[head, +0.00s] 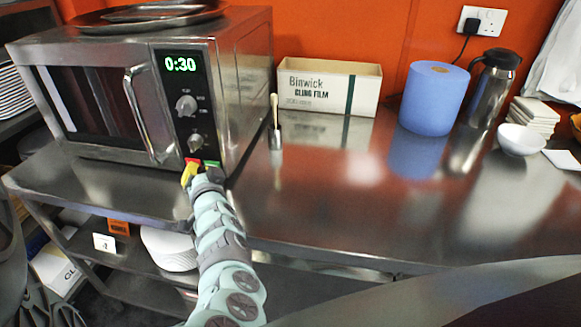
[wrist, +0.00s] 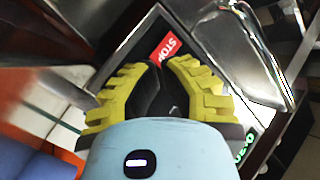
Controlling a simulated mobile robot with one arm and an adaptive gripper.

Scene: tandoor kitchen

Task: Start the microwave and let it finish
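The microwave (head: 95,155) stands at the left of the steel counter, its door closed. Its display (head: 181,64) reads 0:30 in green. Two knobs sit below the display, with a red button (head: 191,161) and a green button (head: 212,163) at the panel's foot. My gripper (head: 188,172) is at the panel's bottom, just in front of these buttons. The green button is not clear in the wrist view.
The door handle (head: 149,114) juts out left of the panel. A small steel pot with a brush (head: 275,135) stands right of the microwave. A cling film box (head: 327,88), blue roll (head: 433,98) and flask (head: 493,88) stand behind. The counter's middle is clear.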

